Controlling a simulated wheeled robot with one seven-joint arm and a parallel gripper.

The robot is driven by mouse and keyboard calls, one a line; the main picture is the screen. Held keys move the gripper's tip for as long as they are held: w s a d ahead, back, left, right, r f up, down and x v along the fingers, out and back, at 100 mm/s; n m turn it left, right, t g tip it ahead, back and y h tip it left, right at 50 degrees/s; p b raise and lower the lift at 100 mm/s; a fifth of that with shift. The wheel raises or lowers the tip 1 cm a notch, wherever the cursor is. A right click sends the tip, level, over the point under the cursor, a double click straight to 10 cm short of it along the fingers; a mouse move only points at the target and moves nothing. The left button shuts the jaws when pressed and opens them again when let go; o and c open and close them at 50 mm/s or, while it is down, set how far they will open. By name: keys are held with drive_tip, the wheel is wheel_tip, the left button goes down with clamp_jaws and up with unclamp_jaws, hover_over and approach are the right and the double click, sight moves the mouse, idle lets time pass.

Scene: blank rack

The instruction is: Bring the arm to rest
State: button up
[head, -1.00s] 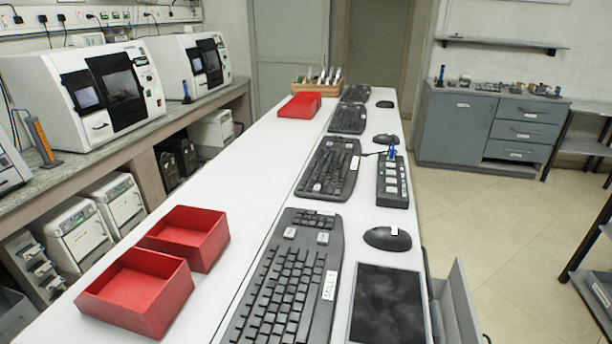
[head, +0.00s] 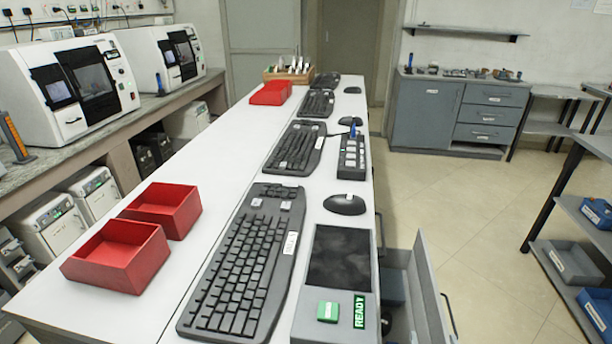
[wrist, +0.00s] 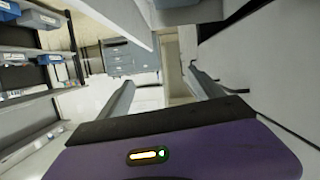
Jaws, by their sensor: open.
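My gripper (wrist: 160,88) shows only in the wrist view. Its two grey fingers stand wide apart with nothing between them, in front of its purple body. Pale floor and grey furniture show beyond the fingers. My arm and gripper do not show in the head view, so how the arm is posed cannot be told there.
A white table holds black keyboards (head: 240,262), red trays (head: 115,256) and a pad with a green block (head: 327,311) and a READY label. A grey drawer (head: 428,300) stands open at its right side. Shelves (head: 575,270) stand right; floor between is clear.

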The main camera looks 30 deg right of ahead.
drive_tip(key=s+a+r+n+t+y+b, duration=0.1)
drive_tip(key=s+a+r+n+y+b, duration=0.1)
drive_tip(key=s+a, duration=0.4)
drive_tip(key=s+a+r+n+t+y+b, duration=0.1)
drive_tip(key=s+a+r+y, duration=0.3)
drive_tip(key=a, duration=0.8)
drive_tip(key=s+a+r+n+t+y+b, duration=0.1)
drive_tip(key=s+a+r+n+y+b, duration=0.2)
drive_tip(key=s+a+r, duration=0.4)
drive_tip(key=shift+s+a+n+y+b, duration=0.3)
drive_tip(key=shift+s+a+n+b, duration=0.1)
drive_tip(key=shift+s+a, duration=0.6)
